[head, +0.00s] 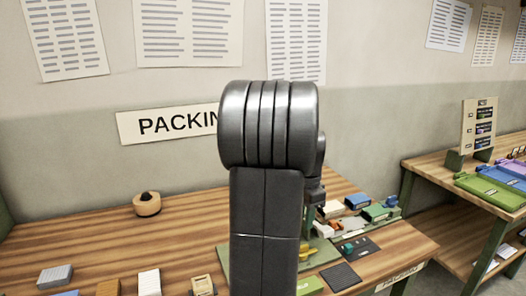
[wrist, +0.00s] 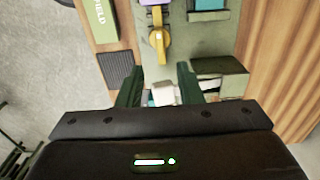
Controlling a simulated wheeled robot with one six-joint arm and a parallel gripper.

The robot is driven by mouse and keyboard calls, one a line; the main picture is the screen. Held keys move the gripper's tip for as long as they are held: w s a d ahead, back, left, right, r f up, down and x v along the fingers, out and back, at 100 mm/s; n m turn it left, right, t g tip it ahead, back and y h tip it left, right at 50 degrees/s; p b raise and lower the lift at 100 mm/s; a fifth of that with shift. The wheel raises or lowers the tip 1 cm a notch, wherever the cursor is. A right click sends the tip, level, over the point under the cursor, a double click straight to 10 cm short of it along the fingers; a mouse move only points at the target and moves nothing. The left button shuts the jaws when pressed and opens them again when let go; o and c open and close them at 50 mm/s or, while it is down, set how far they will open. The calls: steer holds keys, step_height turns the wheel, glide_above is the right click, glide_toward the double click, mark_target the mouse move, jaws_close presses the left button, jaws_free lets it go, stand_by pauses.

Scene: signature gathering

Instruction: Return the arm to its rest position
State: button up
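My arm stands upright in the middle of the head view and hides part of the packing table (head: 90,240). My gripper is mostly hidden behind the arm there. In the wrist view my gripper (wrist: 160,68) shows two dark green fingers standing apart. A small white block (wrist: 163,95) appears between and below the fingers; I see no contact with both of them. The fingers are over the table's right part, near a yellow-handled thing (wrist: 158,40) and a dark ribbed pad (wrist: 117,69).
A tape roll (head: 147,204) and several small boxes lie on the table's left. Small items crowd a green tray right of the arm. Bare floor (wrist: 45,60) lies left in the wrist view.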

step_height(320, 180, down, 10)
steer(key=shift+f, duration=0.15)
stand_by(0.5)
step_height(320, 180, up, 14)
step_height(320, 180, down, 14)
steer(key=shift+f, duration=0.1)
steer(key=shift+n, duration=0.3)
steer(key=n, duration=1)
steer(key=shift+n, duration=0.4)
